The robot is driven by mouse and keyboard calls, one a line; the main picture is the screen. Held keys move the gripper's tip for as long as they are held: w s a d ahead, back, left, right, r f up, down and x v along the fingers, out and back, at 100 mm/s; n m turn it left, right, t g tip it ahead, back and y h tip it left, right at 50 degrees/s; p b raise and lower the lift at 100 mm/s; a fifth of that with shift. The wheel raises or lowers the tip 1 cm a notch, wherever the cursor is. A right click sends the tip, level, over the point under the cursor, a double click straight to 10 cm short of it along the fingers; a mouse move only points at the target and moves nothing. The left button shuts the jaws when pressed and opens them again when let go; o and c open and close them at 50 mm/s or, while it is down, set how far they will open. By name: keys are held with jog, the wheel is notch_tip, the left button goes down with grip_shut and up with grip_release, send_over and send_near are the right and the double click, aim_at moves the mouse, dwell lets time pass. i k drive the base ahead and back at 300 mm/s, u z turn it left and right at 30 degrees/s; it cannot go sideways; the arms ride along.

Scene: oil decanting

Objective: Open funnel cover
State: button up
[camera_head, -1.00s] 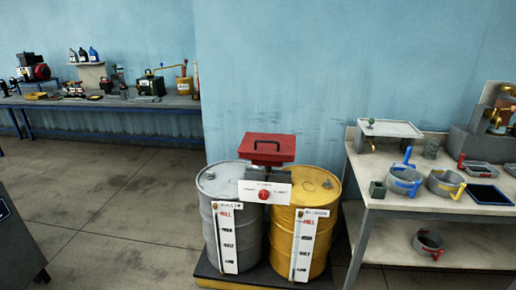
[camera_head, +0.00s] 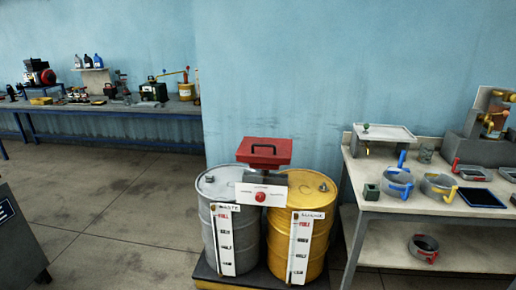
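The red funnel cover (camera_head: 264,155) with a dark handle lies closed on top of the funnel, between and above two drums. Below it is a white panel (camera_head: 247,192) with a red round knob (camera_head: 260,197). The grey drum (camera_head: 212,232) labelled WASTE stands at left, the yellow drum (camera_head: 322,232) at right. Each bears a white level strip marked FULL at the top. My gripper is not in view.
The drums stand on a low dark pallet (camera_head: 215,283). A table (camera_head: 400,208) at right holds pans, a tray and small containers, with one pan (camera_head: 424,247) on its lower shelf. A long workbench (camera_head: 105,107) with tools stands at back left.

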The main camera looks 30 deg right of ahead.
aim_at(266, 142)
jog(key=z, duration=0.1)
jog(key=i, duration=0.95)
jog(key=u, duration=0.1)
